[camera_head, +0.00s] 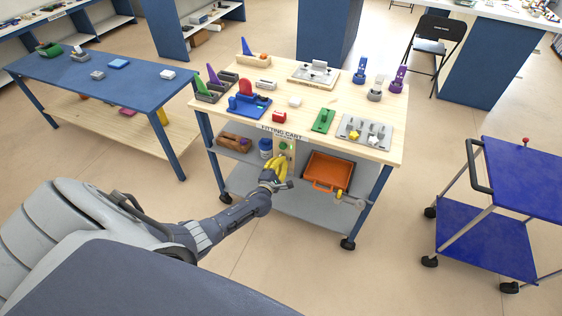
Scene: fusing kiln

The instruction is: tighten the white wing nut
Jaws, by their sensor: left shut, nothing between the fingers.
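A grey plate (346,130) lies near the right front corner of the fitting cart's wooden top. Small yellow and white pieces stand on it; a pale piece (376,128) may be the white wing nut, but it is too small to tell its shape or how tight it is. My left gripper (282,184) is shut and empty in front of the cart, below the top's front edge and well away from the plate. A yellow thing (277,167) shows just behind it; I cannot tell whether they touch. My right gripper is not in view.
The cart top (316,103) also holds a green block (323,120), a red piece (279,117) and purple holders. A blue trolley (520,180) stands right; a blue table (110,80) stands left.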

